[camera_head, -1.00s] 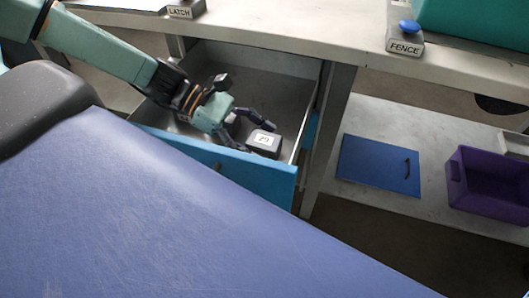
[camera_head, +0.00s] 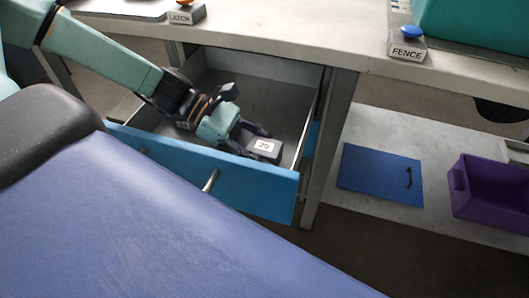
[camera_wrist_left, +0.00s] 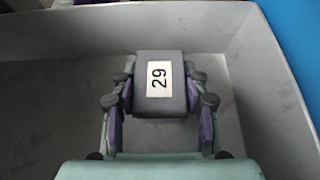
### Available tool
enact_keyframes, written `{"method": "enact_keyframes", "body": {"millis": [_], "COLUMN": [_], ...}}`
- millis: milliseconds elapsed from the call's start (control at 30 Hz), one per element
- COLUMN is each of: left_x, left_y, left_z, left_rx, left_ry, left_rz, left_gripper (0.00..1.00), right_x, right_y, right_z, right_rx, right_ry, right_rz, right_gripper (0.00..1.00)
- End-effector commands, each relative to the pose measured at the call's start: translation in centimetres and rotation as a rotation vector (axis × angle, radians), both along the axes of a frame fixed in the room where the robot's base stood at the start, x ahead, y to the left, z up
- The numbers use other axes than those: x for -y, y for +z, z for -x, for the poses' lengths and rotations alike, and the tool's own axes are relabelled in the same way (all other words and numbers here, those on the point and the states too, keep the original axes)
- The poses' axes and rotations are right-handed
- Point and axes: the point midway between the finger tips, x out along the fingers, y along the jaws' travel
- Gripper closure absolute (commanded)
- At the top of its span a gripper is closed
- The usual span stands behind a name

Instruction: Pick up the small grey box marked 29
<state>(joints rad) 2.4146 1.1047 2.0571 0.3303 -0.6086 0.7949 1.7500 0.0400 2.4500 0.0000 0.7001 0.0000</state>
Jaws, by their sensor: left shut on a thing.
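The small grey box marked 29 (camera_head: 265,148) is in the open blue-fronted drawer (camera_head: 215,180), near its right end. My left gripper (camera_head: 256,140) reaches down into the drawer from the left and is shut on the box. In the left wrist view the box (camera_wrist_left: 160,85) sits between the two fingers of the left gripper (camera_wrist_left: 160,100), one on each side, with its white label showing. I cannot tell whether the box still touches the drawer floor. My right gripper is not in view.
Above the drawer is a bench top with a LATCH button block (camera_head: 187,14) and a FENCE button block (camera_head: 406,46). On a lower shelf to the right are a blue panel with a handle (camera_head: 380,174) and a purple bin (camera_head: 492,190). The rest of the drawer looks empty.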

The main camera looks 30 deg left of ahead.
Motion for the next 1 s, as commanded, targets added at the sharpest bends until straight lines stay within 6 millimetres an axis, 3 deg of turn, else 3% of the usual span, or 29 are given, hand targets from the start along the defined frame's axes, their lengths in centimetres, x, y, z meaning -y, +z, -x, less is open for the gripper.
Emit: {"method": "enact_keyframes", "body": {"millis": [367,767,1000], "left_x": [0.0,0.0,0.0], "left_y": [0.0,0.4,2.4], "left_z": [0.0,0.0,0.0], "left_rx": [0.000,0.000,0.002], "left_ry": [0.000,0.000,-0.001], "left_rz": [0.000,0.001,0.001], "left_gripper": [0.94,0.95,0.95], "right_x": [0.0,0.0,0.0], "right_y": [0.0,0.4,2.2], "right_z": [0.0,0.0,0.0], "right_rx": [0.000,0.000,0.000], "right_ry": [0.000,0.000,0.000], "right_rz": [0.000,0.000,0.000], "right_gripper": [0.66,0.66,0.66]}}
